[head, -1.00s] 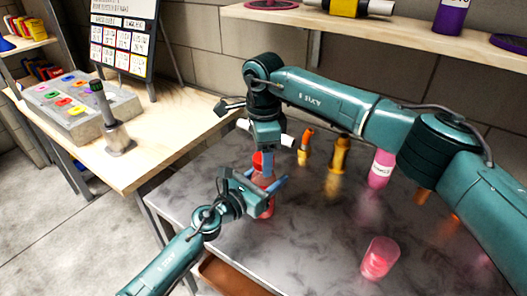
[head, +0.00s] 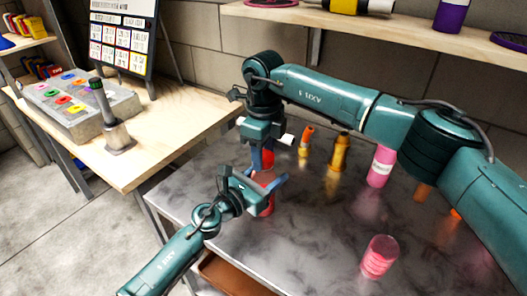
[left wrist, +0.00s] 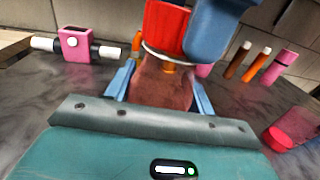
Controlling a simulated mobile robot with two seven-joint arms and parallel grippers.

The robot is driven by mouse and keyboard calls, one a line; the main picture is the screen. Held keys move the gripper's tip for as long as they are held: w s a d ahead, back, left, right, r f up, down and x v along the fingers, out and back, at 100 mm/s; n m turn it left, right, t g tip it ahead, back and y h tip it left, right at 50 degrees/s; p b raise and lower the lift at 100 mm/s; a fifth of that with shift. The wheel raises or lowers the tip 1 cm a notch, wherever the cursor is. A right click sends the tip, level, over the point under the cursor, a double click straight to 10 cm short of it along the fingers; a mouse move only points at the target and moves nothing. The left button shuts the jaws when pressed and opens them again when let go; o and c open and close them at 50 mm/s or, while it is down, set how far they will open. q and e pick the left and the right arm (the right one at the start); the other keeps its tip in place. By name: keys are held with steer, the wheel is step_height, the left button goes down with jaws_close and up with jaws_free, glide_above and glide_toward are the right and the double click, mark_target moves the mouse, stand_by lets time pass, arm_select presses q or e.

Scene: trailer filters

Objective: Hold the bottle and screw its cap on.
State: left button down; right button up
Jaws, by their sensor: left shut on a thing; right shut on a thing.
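A reddish, see-through bottle (left wrist: 160,88) stands upright on the grey marbled table; it also shows in the head view (head: 266,206). My left gripper (head: 262,188) is shut around the bottle's body, with a blue finger on each side in the left wrist view (left wrist: 160,95). A red cap (left wrist: 165,27) sits at the bottle's mouth. My right gripper (head: 262,158) comes from above and is shut on the cap. Its blue finger hides the cap's right side in the left wrist view. I cannot tell how far the cap is threaded.
A pink cup (head: 379,257) stands at the front right. Orange and yellow bottles (head: 338,152) and a pink bottle (head: 380,167) stand behind.

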steer(key=m, duration=0.7)
steer(key=o, duration=1.2)
step_height(320, 180, up, 12)
arm_select(q)
steer(key=shift+c, duration=2.3)
jaws_free()
